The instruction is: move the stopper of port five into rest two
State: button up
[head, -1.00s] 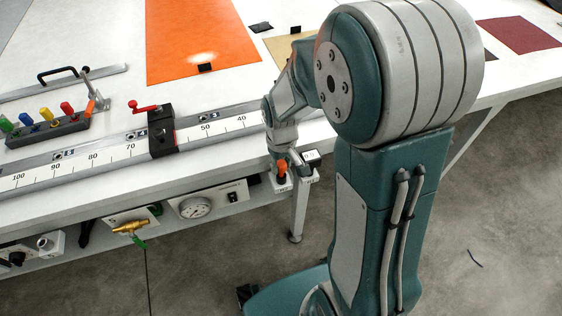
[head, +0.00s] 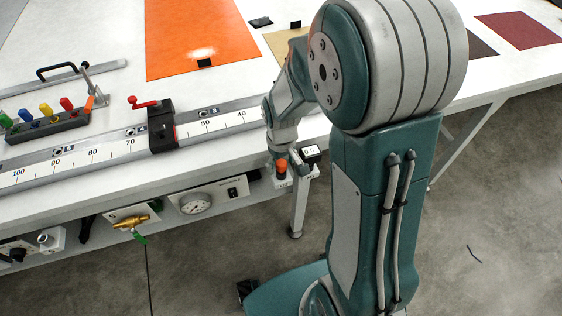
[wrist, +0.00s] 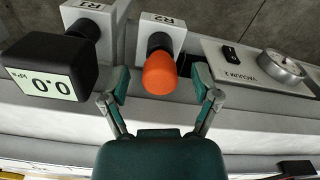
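In the head view, my arm partly hides the gripper. A small mark resembling 5 (head: 63,151) is on the rail.
A scaled rail (head: 100,160) with a black carriage (head: 161,126) runs along the table. A vacuum panel (head: 207,201) hangs below the table edge, with a brass valve (head: 131,221) left of it. The gauge is close to my finger.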

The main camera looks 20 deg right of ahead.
jog(key=shift+r, duration=0.1)
notch_tip(320, 180, up, 12)
dwell(0.5)
jog(key=s+r+m+t, duration=0.3)
jog(key=s+r+t, duration=0.2)
jog(key=s+r, duration=0.5)
jog(key=s, duration=0.4)
jog(key=shift+t, duration=0.3)
